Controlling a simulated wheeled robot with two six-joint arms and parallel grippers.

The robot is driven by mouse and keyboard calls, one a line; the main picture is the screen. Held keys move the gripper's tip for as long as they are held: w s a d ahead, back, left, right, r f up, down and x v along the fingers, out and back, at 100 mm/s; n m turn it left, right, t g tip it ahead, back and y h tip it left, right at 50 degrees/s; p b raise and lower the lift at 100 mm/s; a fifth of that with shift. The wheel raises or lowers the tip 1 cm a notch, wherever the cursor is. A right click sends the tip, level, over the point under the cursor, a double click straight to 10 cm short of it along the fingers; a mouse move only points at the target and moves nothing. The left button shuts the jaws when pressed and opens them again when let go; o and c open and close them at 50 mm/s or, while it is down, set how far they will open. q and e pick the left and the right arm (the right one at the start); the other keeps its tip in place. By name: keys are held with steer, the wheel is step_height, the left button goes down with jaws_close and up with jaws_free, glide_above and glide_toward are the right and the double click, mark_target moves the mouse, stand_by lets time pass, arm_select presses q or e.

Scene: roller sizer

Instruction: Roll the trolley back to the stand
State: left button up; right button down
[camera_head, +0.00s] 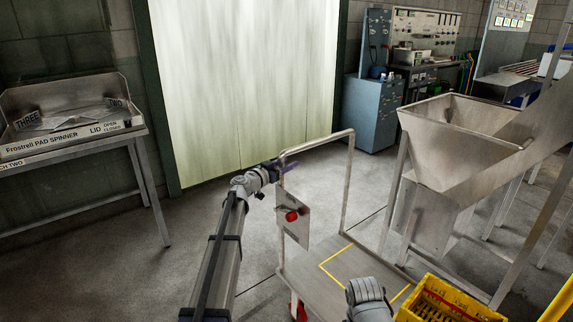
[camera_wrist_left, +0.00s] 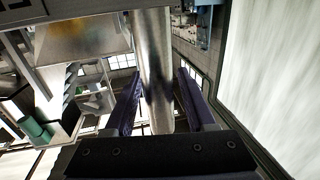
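The trolley (camera_head: 318,266) is at the lower centre of the head view. It has a grey flat deck with yellow lines, an upright tube handle (camera_head: 349,185) and a plate with a red knob. My left gripper (camera_head: 284,165) is at the handle's upper left corner. In the left wrist view the handle tube (camera_wrist_left: 155,70) runs between the two purple fingers (camera_wrist_left: 158,100), with gaps visible beside it, so they look open around it. My right gripper is out of view. I cannot tell which structure is the stand.
A yellow crate (camera_head: 440,303) is at the trolley's right front. A metal hopper (camera_head: 460,150) on legs stands to the right. A pad spinner bench (camera_head: 70,144) is at left, a blue cabinet (camera_head: 371,112) behind. Clear floor lies left of the trolley, before the pale door (camera_head: 245,80).

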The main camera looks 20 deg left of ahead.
arm_select(q)
jaws_close()
stand_by(1.2)
